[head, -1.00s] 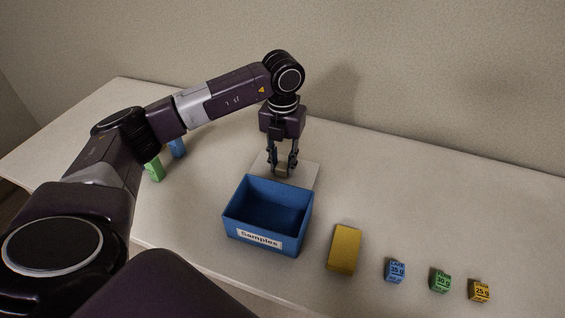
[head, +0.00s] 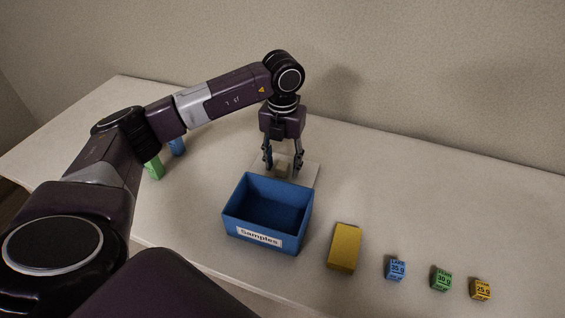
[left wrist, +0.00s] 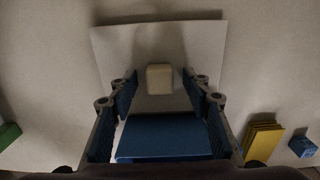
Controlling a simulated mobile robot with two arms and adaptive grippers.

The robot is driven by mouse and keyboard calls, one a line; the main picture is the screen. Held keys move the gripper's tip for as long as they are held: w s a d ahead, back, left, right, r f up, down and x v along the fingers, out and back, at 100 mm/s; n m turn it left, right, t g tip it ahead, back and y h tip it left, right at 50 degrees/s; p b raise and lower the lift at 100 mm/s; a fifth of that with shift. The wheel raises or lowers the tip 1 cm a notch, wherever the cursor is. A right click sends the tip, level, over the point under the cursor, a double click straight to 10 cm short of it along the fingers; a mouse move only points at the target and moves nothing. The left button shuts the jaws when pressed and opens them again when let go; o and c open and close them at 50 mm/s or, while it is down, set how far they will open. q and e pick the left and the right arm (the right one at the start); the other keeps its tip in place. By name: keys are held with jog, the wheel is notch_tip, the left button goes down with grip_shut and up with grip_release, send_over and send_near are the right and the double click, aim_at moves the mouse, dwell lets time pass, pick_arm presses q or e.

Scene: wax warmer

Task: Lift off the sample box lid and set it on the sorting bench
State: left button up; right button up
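The sample box (head: 267,212) is a blue open-topped box with a "Samples" label on its front. It stands on the bench (head: 400,190), and its inside shows empty. Its lid (head: 309,173) is a pale flat plate lying behind the box, partly hidden by it. The lid also shows in the left wrist view (left wrist: 205,50), with a small pale knob (left wrist: 159,78) on top. My left gripper (head: 283,172) is open, its fingers on either side of the knob and apart from it. My right gripper is not in view.
A yellow block (head: 344,249) stands right of the box. Small blue (head: 395,268), green (head: 441,279) and yellow (head: 481,289) labelled cubes line the front right. Green (head: 154,168) and blue (head: 177,147) blocks stand behind my left arm. The bench's back right is clear.

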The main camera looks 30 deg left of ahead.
pick_arm(q)
jog(key=shift+r, duration=0.1)
dwell(0.5)
jog(key=shift+r+p, duration=2.7)
jog(key=shift+r, duration=1.2)
jog(key=shift+r, duration=0.2)
notch_tip(320, 180, up, 12)
jog(key=shift+f, duration=0.2)
